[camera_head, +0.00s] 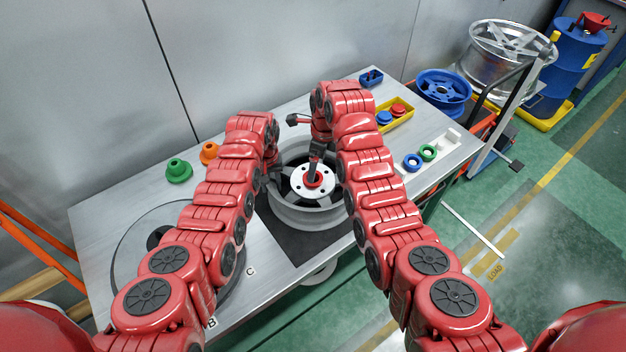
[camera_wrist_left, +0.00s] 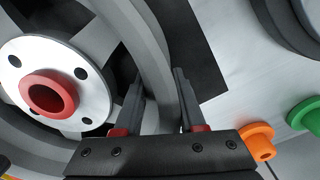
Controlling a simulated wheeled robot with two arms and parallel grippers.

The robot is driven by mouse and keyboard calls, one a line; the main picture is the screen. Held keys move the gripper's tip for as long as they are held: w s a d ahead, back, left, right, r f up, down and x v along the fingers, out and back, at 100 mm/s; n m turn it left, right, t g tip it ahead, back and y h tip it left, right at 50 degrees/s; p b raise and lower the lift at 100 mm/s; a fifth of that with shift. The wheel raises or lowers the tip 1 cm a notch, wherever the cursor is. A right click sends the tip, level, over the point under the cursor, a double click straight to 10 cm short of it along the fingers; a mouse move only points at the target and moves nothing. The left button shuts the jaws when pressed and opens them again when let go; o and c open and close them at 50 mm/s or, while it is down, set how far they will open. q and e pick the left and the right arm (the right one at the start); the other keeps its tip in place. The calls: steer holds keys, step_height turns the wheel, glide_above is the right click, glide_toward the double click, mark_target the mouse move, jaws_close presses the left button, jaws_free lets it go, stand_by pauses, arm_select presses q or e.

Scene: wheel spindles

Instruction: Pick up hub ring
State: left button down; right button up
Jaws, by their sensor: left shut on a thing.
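A silver wheel (camera_head: 290,212) lies flat on the table with a white hub plate at its centre. A red hub ring (camera_head: 313,181) sits at the middle of that plate; it also shows in the left wrist view (camera_wrist_left: 50,94). My left gripper (camera_wrist_left: 158,88) is shut on the wheel's rim, one finger on each side of the rim wall. In the head view my left gripper (camera_head: 273,168) is at the wheel's left edge, partly hidden by the arm. My right gripper (camera_head: 316,165) points down over the red ring. Its fingertips are too small to tell open from shut.
A blue ring (camera_head: 412,162) and a green ring (camera_head: 428,152) lie on the right. A yellow tray (camera_head: 398,118) holds red and blue parts. Green (camera_head: 178,171) and orange (camera_head: 209,152) stepped parts stand at the left. A dark disc lies under my left arm.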

steer(key=shift+w+a+f, duration=0.15)
steer(key=shift+f, duration=0.75)
steer(key=shift+w+a+f, duration=0.1)
steer(key=shift+a+f, duration=0.1)
steer(key=shift+f, duration=0.75)
steer(key=shift+w+a+f, duration=0.15)
steer(key=shift+f, duration=0.75)
steer(key=shift+s+f, duration=0.1)
steer(key=shift+f, duration=0.35)
steer(key=shift+s+f, duration=0.15)
steer(key=c, duration=1.2)
